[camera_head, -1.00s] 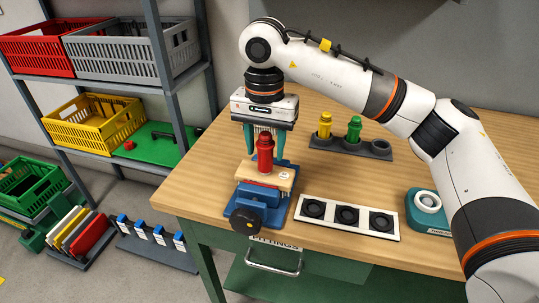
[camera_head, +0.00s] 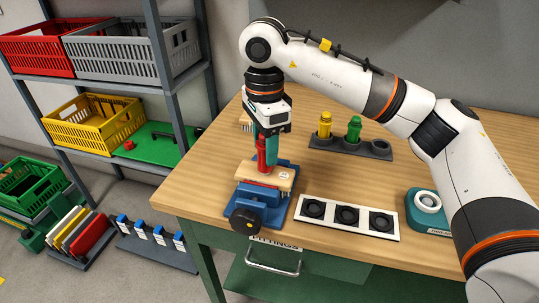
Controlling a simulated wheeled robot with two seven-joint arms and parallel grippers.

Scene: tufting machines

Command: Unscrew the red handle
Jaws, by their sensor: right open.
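The red handle (camera_head: 262,157) stands upright on a light wooden block (camera_head: 262,175) held in the blue vise (camera_head: 253,197) on the bench. My right gripper (camera_head: 267,150) points straight down from above, with its teal fingers at the handle. It is open, and the near finger partly covers the handle's upper part. Whether the fingers touch the handle is hard to tell. My left gripper is not in view.
A yellow and a green handle stand in a dark holder (camera_head: 377,149) behind. A white panel with three black rings (camera_head: 347,216) and a teal device (camera_head: 428,212) lie to the right. The wooden bench (camera_head: 205,180) is clear left of the vise.

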